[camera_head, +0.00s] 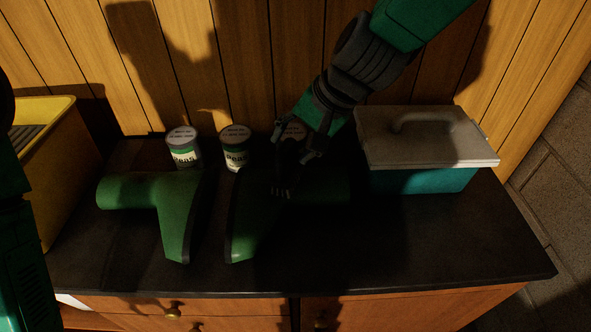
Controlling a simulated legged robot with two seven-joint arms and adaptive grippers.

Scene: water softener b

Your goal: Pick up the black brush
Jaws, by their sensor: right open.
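I cannot make out the black brush; the dark counter and shadow around my right gripper could hide it. My right gripper (287,180) is open, pointing down over the middle of the counter, in front of a can and next to the right green boot (247,215). Its dark fingers blend with the shadow, so I cannot tell whether they touch anything. My left gripper is not in view; only part of my left arm shows at the left edge.
The black countertop (400,245) is clear at the front right. Another green boot (175,210) lies to the left. Cans (184,150) (235,150) stand behind the boots. A grey-lidded teal box (425,180) stands right, a yellow bin (55,150) left. A wooden wall is behind.

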